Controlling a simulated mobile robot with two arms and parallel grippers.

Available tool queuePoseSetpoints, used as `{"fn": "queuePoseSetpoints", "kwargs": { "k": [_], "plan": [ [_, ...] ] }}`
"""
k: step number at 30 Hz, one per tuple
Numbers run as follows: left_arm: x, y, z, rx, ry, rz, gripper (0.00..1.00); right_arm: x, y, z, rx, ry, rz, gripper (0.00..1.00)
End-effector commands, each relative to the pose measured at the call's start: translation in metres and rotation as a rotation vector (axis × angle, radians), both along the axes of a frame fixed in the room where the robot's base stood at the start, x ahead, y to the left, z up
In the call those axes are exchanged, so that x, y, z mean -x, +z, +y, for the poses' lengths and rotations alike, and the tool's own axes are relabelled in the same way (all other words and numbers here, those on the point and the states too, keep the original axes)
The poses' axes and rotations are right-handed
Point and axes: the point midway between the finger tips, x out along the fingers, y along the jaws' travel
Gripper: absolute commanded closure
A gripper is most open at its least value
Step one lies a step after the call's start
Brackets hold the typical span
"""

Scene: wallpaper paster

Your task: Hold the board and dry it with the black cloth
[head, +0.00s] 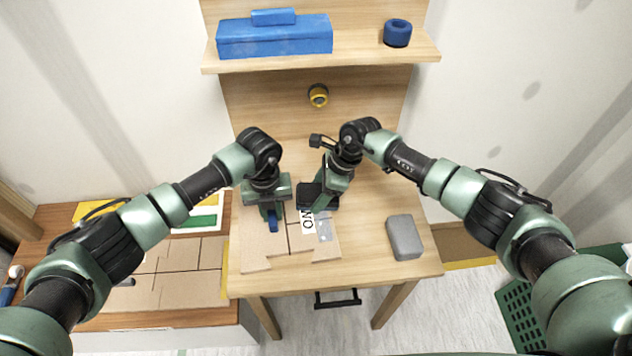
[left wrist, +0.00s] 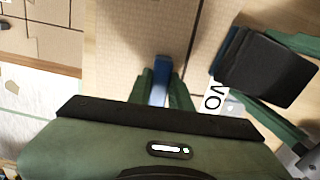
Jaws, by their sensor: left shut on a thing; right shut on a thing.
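The tan board (head: 262,253) lies on the wooden table, with dark seam lines and a white label (head: 307,223) with black letters. My left gripper (head: 272,219) points down at the board and is shut on a narrow blue piece, which also shows between its fingers in the left wrist view (left wrist: 160,68). I cannot tell whether that piece is fixed to the board. My right gripper (head: 318,203) is shut on the black cloth (head: 306,196), a thick dark pad beside the label. The cloth also shows in the left wrist view (left wrist: 268,70); whether it touches the board is unclear.
A grey block (head: 405,237) lies on the table's right side. A lower bench (head: 215,215) at the left holds more tan panels (head: 180,272). A shelf (head: 360,54) above carries a blue box (head: 275,38) and a blue roll (head: 397,33). A green crate (head: 520,315) stands at the right.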

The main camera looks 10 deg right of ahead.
Motion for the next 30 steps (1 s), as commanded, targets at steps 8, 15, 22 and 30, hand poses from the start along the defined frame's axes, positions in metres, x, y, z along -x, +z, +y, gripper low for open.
{"fn": "queuePoseSetpoints", "kwargs": {
  "k": [8, 15, 22, 30],
  "plan": [
    [0.0, -0.001, 0.001, -0.001, 0.003, 0.0, 1.0, 0.047, -0.002, -0.004, 0.001, 0.003, 0.005, 0.81],
    [0.0, -0.001, 0.001, -0.001, 0.002, -0.001, 1.0, 0.085, -0.003, -0.006, 0.001, 0.003, 0.007, 0.81],
    [0.0, -0.001, 0.0, -0.001, 0.003, -0.002, 1.0, 0.117, -0.001, -0.009, 0.002, 0.002, 0.006, 0.81],
    [0.0, -0.001, 0.0, 0.0, 0.001, -0.001, 1.0, 0.085, 0.0, -0.006, 0.003, -0.003, 0.001, 0.81]
  ]
}}
